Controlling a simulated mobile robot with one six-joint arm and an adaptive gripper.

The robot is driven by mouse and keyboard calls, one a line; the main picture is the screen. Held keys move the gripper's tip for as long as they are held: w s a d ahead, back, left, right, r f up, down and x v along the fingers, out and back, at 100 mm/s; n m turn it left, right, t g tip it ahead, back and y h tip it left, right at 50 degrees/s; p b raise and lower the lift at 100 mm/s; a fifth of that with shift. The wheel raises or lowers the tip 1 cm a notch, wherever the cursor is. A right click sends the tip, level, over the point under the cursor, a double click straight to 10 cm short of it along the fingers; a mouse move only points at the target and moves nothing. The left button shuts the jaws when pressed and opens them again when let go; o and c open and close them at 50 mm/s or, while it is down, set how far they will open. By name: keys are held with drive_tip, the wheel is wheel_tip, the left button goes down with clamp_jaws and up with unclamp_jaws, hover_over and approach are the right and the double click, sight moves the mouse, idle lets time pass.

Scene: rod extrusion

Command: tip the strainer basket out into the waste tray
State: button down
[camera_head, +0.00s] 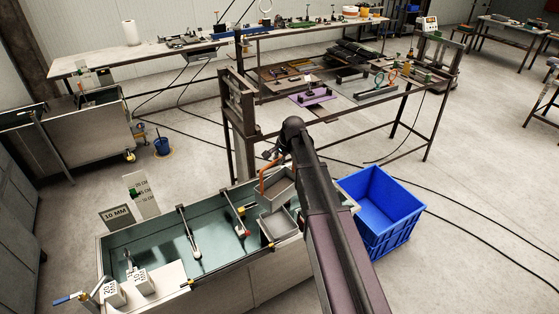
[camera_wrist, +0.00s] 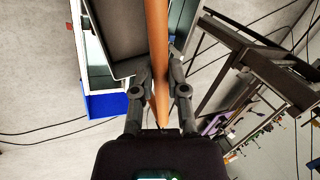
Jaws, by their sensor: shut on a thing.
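My gripper (camera_head: 272,156) is shut on the orange handle (camera_head: 264,181) of the strainer basket (camera_head: 279,188), near the right end of the water tank. In the wrist view the orange handle (camera_wrist: 158,45) runs between the two fingers (camera_wrist: 161,88), and a dark grey square pan (camera_wrist: 118,32), probably the basket, lies to its left. The basket looks raised above the tank's far rim, its opening roughly upward. Its contents cannot be made out. A second grey square tray (camera_head: 279,232), which may be the waste tray, sits at the tank's right end, just below the basket in the picture.
The long water tank (camera_head: 165,243) holds clamps and rollers. A blue crate (camera_head: 376,212) stands on the floor to its right, also in the wrist view (camera_wrist: 101,104). A steel-framed bench (camera_head: 347,126) with tools stands behind. Black cables lie on the floor.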

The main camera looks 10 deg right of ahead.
drive_tip(key=shift+f, duration=0.2)
drive_tip(key=shift+f+b, duration=2.25)
drive_tip(key=shift+b, duration=0.2)
drive_tip(key=shift+w+d, duration=0.1)
drive_tip(key=shift+w+d+f+g+y+b, duration=0.1)
drive_tip(key=shift+w+d+g+y+b, duration=0.15)
drive_tip(key=shift+w+d+y, duration=0.3)
drive_tip(key=shift+w+d+f+g+y+b, duration=0.1)
drive_tip(key=shift+w+d+g+y, duration=0.25)
drive_tip(key=shift+d, duration=0.3)
drive_tip(key=shift+s, duration=0.1)
